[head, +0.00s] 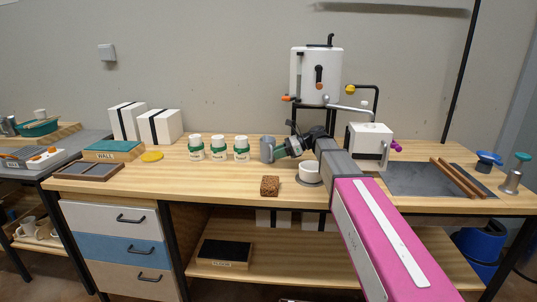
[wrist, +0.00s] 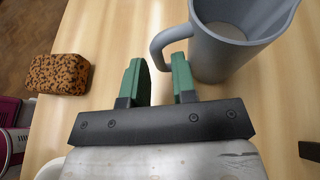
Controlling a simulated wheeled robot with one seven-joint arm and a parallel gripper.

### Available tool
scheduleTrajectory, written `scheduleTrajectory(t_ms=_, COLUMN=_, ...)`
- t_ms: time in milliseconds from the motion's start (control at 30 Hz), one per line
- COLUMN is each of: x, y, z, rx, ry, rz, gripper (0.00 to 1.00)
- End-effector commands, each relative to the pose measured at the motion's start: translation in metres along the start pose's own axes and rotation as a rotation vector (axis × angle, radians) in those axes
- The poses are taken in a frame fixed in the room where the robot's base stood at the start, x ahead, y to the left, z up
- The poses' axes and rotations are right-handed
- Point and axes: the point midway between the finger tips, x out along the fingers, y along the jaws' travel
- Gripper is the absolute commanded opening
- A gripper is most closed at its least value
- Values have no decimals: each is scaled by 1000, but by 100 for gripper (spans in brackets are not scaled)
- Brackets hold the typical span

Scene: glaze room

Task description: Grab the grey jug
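The grey jug (head: 266,149) stands upright on the wooden workbench, right of the white jars. In the wrist view the jug (wrist: 232,48) is at the upper right, with its handle on its left side. My gripper (head: 281,151) is low over the bench, just right of the jug in the head view. In the wrist view my gripper (wrist: 160,72) is open, its two green fingers apart. The handle's bend lies just ahead of and partly between the fingertips. I cannot tell whether the right finger touches the jug. Nothing is held.
A brown speckled block (head: 270,186) lies in front of the jug and a white cup (head: 309,170) stands under my arm. Three white-and-green jars (head: 219,148) stand left of the jug. A white machine (head: 317,75) stands behind. The bench front left of the block is clear.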

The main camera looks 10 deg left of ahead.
Motion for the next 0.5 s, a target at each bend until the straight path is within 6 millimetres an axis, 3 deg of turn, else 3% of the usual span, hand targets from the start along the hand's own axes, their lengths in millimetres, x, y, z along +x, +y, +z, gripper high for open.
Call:
scheduleTrajectory(t_ms=133, x=20, y=0, z=0, rx=0, ry=0, rz=2, gripper=25)
scheduleTrajectory(t_ms=367, x=23, y=0, z=0, rx=0, ry=0, rz=-1, gripper=25)
scheduleTrajectory(t_ms=400, x=23, y=0, z=0, rx=0, ry=0, rz=-1, gripper=22)
scheduleTrajectory(t_ms=467, x=23, y=0, z=0, rx=0, ry=0, rz=0, gripper=2)
scheduleTrajectory(t_ms=500, x=23, y=0, z=0, rx=0, ry=0, rz=0, gripper=0)
